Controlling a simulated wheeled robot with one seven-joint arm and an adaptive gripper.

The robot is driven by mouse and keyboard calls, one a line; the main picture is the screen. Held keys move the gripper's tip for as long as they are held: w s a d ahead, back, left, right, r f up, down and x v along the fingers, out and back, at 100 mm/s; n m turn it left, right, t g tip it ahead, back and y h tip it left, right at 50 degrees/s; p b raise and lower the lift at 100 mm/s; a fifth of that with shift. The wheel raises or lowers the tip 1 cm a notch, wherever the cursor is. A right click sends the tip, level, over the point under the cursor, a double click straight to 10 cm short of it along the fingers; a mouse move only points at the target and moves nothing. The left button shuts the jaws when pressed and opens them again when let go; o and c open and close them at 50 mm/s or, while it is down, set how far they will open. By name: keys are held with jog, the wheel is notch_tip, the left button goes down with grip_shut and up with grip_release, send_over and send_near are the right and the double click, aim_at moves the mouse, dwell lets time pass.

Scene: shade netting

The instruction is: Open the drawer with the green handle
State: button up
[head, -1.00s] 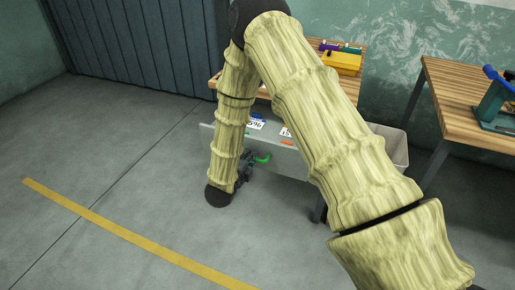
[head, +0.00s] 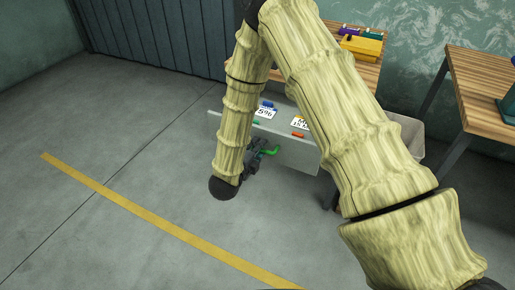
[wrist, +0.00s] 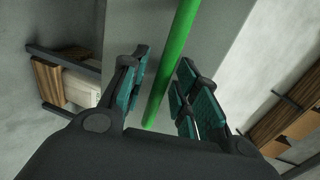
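The drawer's grey front (head: 295,155) stands low, out from the workbench. White labels and coloured pieces show behind its upper edge, so it appears drawn out. The green handle (head: 271,151) is on the front, partly hidden by my gripper (head: 254,158). In the wrist view the handle is a long green bar (wrist: 168,75) running between the two fingers of my gripper (wrist: 164,65). A gap shows between the left finger and the bar. The right finger is very near the bar; I cannot tell if it touches. My fingers look partly open around it.
The wooden workbench (head: 368,76) stands behind, with a yellow box (head: 362,47) on top. A pale bin (head: 408,135) is to the right of the drawer. A second bench (head: 480,85) is at the right. The floor in front and left is clear, with a yellow line (head: 160,222).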

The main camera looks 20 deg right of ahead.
dwell(0.3)
jog(key=v, duration=1.2)
jog(key=s+d+f+n+g+y+p, duration=0.1)
jog(key=s+f+n+g+y+p, duration=0.1)
jog(key=s+f+n+y, duration=0.45)
jog(key=s+f+n+g+y+p, duration=0.15)
jog(key=s+f+n, duration=0.25)
jog(key=f+n, duration=0.55)
jog(key=s+d+f+n+g+y+p, duration=0.1)
jog(key=s+n, duration=0.4)
jog(key=s, duration=0.5)
jog(key=s+d+f+n+g+y+p, duration=0.1)
jog(key=s+f+n+g+y, duration=0.2)
jog(key=s, duration=0.8)
jog(key=n+g, duration=0.2)
jog(key=n, duration=0.1)
jog(key=shift+s+f+g, duration=0.2)
jog(key=shift+s+g, duration=0.1)
jog(key=shift+g, duration=0.05)
